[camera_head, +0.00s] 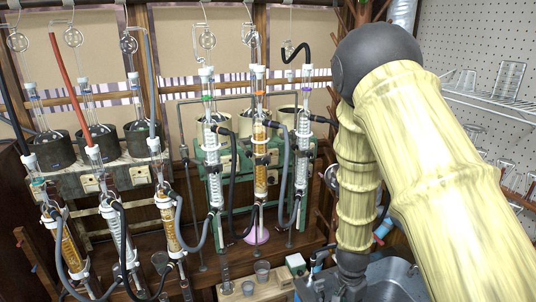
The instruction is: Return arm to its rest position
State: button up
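My yellow, wood-grained arm (358,180) fills the right of the head view. It rises from the lower right to a dark round elbow, then drops almost straight down. The dark end with my gripper (349,284) is low in the picture, over or beside the grey metal sink (395,280). Its fingers cannot be made out against the dark parts there, so I cannot tell whether they are open or shut, or whether they hold anything.
The reflux rig's glass condensers (260,150) and hoses stand close left of my forearm. Flasks sit in dark heating mantles (58,150) at the left. Small beakers (262,270) stand on a wooden block at the bottom. A wire shelf (490,103) with glassware hangs at the right.

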jog(key=s+f+n+y, duration=0.1)
jog(key=s+f+n, duration=0.6)
jog(key=s, duration=0.8)
jog(key=s+f+n, duration=0.4)
jog(key=s+f, duration=0.5)
jog(key=s, duration=0.6)
notch_tip(320, 180, down, 10)
jog(key=b, duration=1)
jog(key=shift+a+f, duration=0.15)
jog(key=shift+f, duration=0.1)
